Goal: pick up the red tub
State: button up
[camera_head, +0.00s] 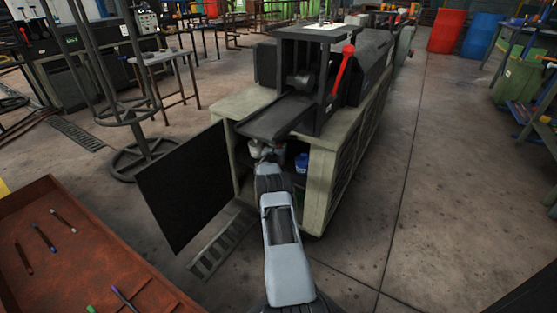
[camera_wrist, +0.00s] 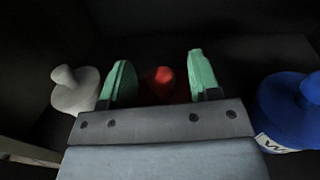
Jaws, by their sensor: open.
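The red tub (camera_wrist: 164,84) shows in the wrist view inside a dark compartment, with a rounded lit top; its lower part is dim and hidden behind my gripper. My gripper (camera_wrist: 160,66) is open, with one green finger to the left of the tub and one to its right. Gaps show between the fingers and the tub; I cannot tell how far forward the fingertips reach relative to it. In the head view my arm reaches into the open cabinet below the machine, and the red tub is not visible there.
A pale grey tub (camera_wrist: 76,90) stands close left of my gripper and a blue tub (camera_wrist: 288,108) close right; the blue tub also shows in the cabinet in the head view (camera_head: 301,162). The cabinet door (camera_head: 186,188) stands open at left. A dark ledge (camera_head: 277,117) overhangs the opening.

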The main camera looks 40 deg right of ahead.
jog(key=shift+w+d, duration=0.15)
jog(key=shift+d, duration=0.05)
grip_shut()
dwell(0.5)
